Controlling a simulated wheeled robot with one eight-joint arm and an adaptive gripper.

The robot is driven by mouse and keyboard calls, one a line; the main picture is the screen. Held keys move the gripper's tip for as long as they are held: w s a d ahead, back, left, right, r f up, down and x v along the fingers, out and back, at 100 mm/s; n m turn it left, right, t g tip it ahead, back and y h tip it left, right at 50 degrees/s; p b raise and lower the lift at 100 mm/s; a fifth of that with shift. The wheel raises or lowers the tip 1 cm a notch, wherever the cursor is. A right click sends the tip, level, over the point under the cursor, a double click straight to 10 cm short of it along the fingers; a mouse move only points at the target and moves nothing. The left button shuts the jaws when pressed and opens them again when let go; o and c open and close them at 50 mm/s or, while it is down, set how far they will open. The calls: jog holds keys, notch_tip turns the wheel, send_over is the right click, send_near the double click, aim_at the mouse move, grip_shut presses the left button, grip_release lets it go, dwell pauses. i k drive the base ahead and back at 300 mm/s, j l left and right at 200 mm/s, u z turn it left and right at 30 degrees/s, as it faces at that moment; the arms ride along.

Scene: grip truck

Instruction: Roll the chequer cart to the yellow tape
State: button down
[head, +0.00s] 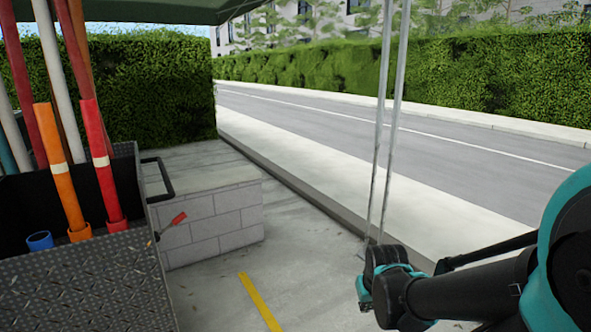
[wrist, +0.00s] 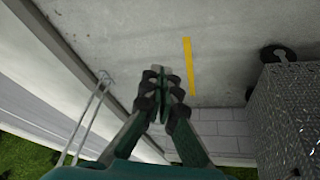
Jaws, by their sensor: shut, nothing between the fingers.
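The chequer cart (head: 85,275) stands at the left in the head view, dark with a chequer-plate side and a black handle (head: 165,185) at its far right corner. Its side also shows at the right edge of the wrist view (wrist: 290,115). The yellow tape (head: 259,302) is a strip on the concrete to the right of the cart, with bare floor between them. It also shows in the wrist view (wrist: 189,66). My gripper (head: 363,292) is right of the tape, apart from the cart. In the wrist view its fingers (wrist: 160,74) are together and empty.
Orange, red and white poles (head: 66,185) stand in the cart. A low block wall (head: 215,225) is behind it. Thin metal posts (head: 385,130) rise beside the kerb (head: 290,165), near my gripper. Floor around the tape is clear.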

aim_at(105, 276)
jog(key=u, duration=2)
